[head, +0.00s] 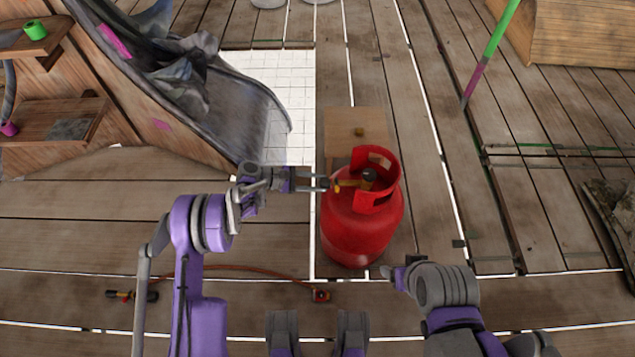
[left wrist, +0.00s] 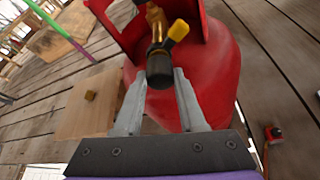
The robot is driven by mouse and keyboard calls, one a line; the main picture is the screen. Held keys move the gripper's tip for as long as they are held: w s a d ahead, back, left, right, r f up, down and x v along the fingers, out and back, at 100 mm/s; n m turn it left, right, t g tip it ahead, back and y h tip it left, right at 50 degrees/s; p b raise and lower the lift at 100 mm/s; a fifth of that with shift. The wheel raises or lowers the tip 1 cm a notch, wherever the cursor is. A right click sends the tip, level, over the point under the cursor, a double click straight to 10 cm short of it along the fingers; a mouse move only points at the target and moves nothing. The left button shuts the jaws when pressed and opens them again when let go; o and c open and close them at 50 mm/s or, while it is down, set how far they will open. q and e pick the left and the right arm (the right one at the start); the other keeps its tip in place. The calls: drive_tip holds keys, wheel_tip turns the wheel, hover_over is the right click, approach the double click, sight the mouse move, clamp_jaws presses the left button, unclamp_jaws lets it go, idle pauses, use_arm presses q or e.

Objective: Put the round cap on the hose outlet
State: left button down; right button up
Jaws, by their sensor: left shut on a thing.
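The red gas cylinder (head: 360,235) stands upright in the middle of the head view, with a collar around its brass valve (head: 348,183). The left wrist view shows the brass valve (left wrist: 154,22) with a yellow handle (left wrist: 178,30). My left gripper (head: 326,183) reaches in from the left. Its fingers (left wrist: 160,82) are shut on a round black cap (left wrist: 159,70), which lines up with the brass outlet. I cannot tell whether the cap is seated; the outlet's mouth is hidden behind it. My right gripper (head: 390,272) is low right of the cylinder, its opening unclear.
A wooden board (head: 345,118) with a small block (head: 359,131) lies behind the cylinder. An orange hose (head: 240,267) with a red fitting (head: 320,296) lies on the planks in front. A green and purple pole (head: 488,58) stands at the right.

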idle(0.7)
use_arm(q)
drive_tip(key=shift+b, duration=0.3)
drive_tip(key=shift+b, duration=0.3)
idle(0.5)
drive_tip(key=shift+d, duration=0.55)
idle(0.4)
drive_tip(key=shift+c, duration=2)
unclamp_jaws()
drive_tip(key=p+v, duration=0.1)
drive_tip(key=v, duration=0.9)
drive_tip(key=shift+a+r, duration=0.15)
drive_tip(key=shift+a, duration=0.25)
drive_tip(key=shift+s, duration=0.1)
